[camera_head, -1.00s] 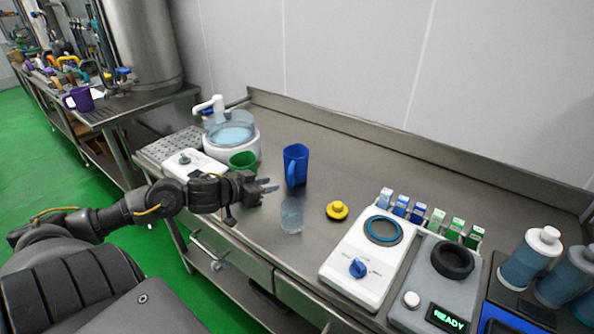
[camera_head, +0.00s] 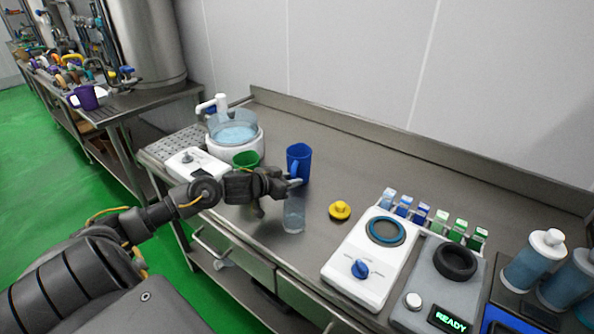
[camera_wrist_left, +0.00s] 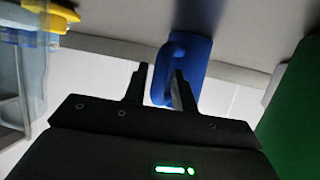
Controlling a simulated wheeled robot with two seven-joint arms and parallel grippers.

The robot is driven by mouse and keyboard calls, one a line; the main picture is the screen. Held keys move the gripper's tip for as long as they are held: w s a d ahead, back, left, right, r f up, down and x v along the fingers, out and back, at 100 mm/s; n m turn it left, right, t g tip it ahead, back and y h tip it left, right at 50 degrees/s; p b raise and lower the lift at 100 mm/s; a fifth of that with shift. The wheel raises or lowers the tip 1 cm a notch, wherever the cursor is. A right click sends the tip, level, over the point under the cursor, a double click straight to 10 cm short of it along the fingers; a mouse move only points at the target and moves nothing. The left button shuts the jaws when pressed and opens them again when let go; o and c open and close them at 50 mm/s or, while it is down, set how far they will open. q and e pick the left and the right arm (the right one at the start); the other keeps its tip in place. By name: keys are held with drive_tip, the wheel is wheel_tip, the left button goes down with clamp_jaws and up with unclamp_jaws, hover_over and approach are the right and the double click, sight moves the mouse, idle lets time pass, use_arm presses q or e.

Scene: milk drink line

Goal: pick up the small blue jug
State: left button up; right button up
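The small blue jug (camera_head: 299,158) stands upright on the steel table, its handle toward my left arm. My left gripper (camera_head: 295,183) is at the jug's near side, low by the handle. In the left wrist view the gripper (camera_wrist_left: 160,78) is open, and the jug (camera_wrist_left: 194,58) shows beyond the fingertips. The jug's handle appears in the gap between the two fingers, with one finger overlapping the blue in the picture. I cannot tell whether a finger touches it. My right gripper is not in view.
A clear cup (camera_head: 293,217) stands just below my left gripper. A green cup (camera_head: 246,159) is left of the jug, by the white basin machine (camera_head: 261,140). A yellow knobbed piece (camera_head: 340,211) and a white scale-like device (camera_head: 343,262) lie right. The table behind is clear.

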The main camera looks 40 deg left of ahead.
use_arm(q)
drive_tip(key=shift+x, duration=0.8)
clamp_jaws()
